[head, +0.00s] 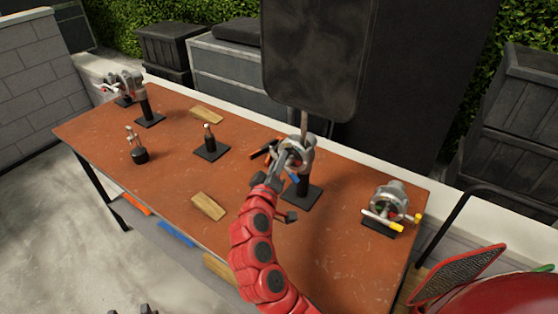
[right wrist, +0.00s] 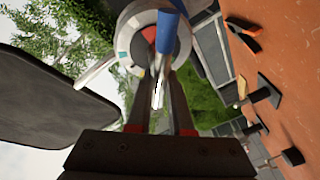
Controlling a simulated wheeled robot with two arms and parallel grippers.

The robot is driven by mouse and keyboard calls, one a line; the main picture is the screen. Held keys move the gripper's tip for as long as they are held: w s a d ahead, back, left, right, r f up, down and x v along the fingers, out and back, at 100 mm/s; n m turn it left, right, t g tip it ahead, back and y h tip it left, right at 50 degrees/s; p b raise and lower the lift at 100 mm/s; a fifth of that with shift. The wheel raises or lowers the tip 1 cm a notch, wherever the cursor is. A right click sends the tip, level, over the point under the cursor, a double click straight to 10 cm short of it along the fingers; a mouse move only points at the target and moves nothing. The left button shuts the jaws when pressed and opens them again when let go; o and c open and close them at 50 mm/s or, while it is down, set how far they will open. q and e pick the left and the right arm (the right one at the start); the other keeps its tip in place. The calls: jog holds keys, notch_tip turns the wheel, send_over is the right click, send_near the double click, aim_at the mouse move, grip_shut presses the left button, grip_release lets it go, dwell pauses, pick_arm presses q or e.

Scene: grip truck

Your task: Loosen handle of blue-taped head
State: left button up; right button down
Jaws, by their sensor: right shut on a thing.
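The blue-taped grip head (head: 300,152) is a round silver clamp on a black stand near the middle of the table, with a blue piece (head: 293,178) on its near side. My right gripper (head: 272,180) is against the head's near side. In the wrist view, the right gripper (right wrist: 158,120) is shut on the handle, whose held end is mostly hidden. My left gripper (head: 131,311) barely shows at the bottom edge; its opening is unclear.
A large black panel (head: 318,60) rises on a rod above the head. Another head with yellow-tipped handles (head: 390,205) stands at the right, and one (head: 125,85) at the far left. Small pins on black bases (head: 211,149) and wooden wedges (head: 208,207) lie on the brown table (head: 330,255).

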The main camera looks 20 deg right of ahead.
jog(key=shift+a+r+n+p, duration=0.1)
jog(key=shift+r+n+p, duration=0.05)
jog(key=shift+n+p, duration=0.55)
jog(key=shift+w+n+g+p, duration=0.1)
jog(key=shift+n+g+p, duration=0.3)
jog(key=shift+f+n, duration=0.4)
jog(key=shift+n, duration=0.1)
jog(key=shift+f, duration=0.1)
jog(key=c, duration=0.8)
grip_release()
jog(key=shift+c, duration=0.2)
jog(key=shift+a, duration=0.1)
